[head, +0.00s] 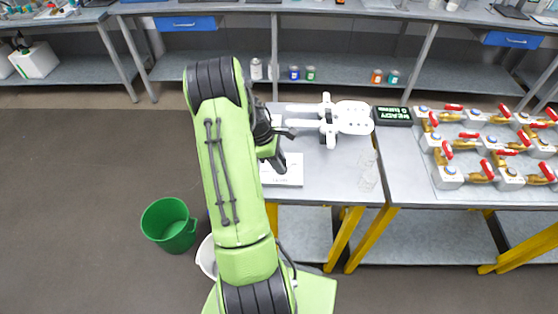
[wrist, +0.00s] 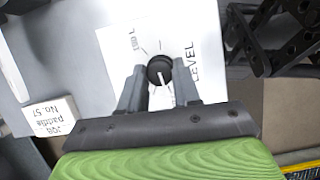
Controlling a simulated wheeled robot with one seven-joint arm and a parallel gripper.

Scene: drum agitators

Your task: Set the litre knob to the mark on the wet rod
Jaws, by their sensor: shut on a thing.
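A round black knob (wrist: 158,65) with a white pointer line stands on a white panel (wrist: 118,52) marked LEVEL in the wrist view. Its pointer aims toward my gripper. Thin scale lines and a small litre label lie on the far side of the knob. My gripper (wrist: 160,74) has one finger on each side of the knob and is shut on it. In the head view the panel (head: 288,176) lies near the bench's left edge; my arm hides the knob there. I cannot make out a wet rod in either view.
A white paddle-shaped fixture (head: 352,117) and a black display (head: 393,115) stand behind the panel, with clear glassware (head: 368,170) to the right. Valve blocks (head: 448,177) fill the right bench. A green bucket (head: 169,225) is on the floor. A paddle label (wrist: 52,116) lies beside the panel.

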